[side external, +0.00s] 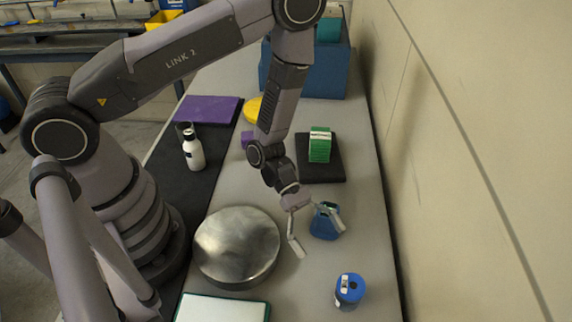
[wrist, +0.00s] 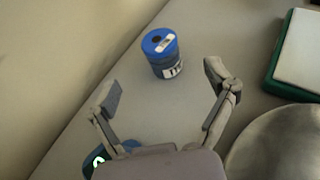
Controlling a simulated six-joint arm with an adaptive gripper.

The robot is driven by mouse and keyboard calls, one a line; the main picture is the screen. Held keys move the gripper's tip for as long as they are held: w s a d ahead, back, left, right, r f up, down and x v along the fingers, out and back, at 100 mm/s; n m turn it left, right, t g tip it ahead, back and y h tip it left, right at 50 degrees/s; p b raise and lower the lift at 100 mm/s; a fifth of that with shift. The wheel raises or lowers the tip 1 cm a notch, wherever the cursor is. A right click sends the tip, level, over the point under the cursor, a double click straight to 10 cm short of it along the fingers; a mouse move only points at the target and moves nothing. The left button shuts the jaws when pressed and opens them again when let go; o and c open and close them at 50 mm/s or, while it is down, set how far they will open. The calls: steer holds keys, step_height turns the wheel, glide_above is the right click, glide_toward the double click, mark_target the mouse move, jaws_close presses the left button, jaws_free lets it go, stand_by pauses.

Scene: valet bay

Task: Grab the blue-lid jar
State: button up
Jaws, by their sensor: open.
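The blue-lid jar (side external: 349,290) stands upright near the front right of the table in the side view, with a pale label on its lid. In the wrist view the jar (wrist: 163,54) is ahead of my fingers, near the top middle. My gripper (side external: 318,238) is open and empty, set back from the jar and beside a blue block-like object (side external: 325,222). In the wrist view my gripper (wrist: 168,92) has its fingers spread wide, with bare table between them. The jar is apart from both fingers.
A round metal plate (side external: 237,247) lies left of my gripper, and a green-edged white tray (side external: 222,308) is at the front. A green block (side external: 320,146) sits on a dark pad behind. A white bottle (side external: 193,150) stands left. A wall (side external: 470,150) runs along the right.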

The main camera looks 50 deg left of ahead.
mark_target(351, 284)
steer(key=x, duration=0.9)
steer(key=shift+w+d+f, duration=0.1)
steer(key=shift+d+f, duration=0.2)
steer(key=shift+d, duration=0.05)
steer(key=c, duration=1.2)
steer(key=shift+o, duration=0.2)
steer(key=shift+r, duration=0.15)
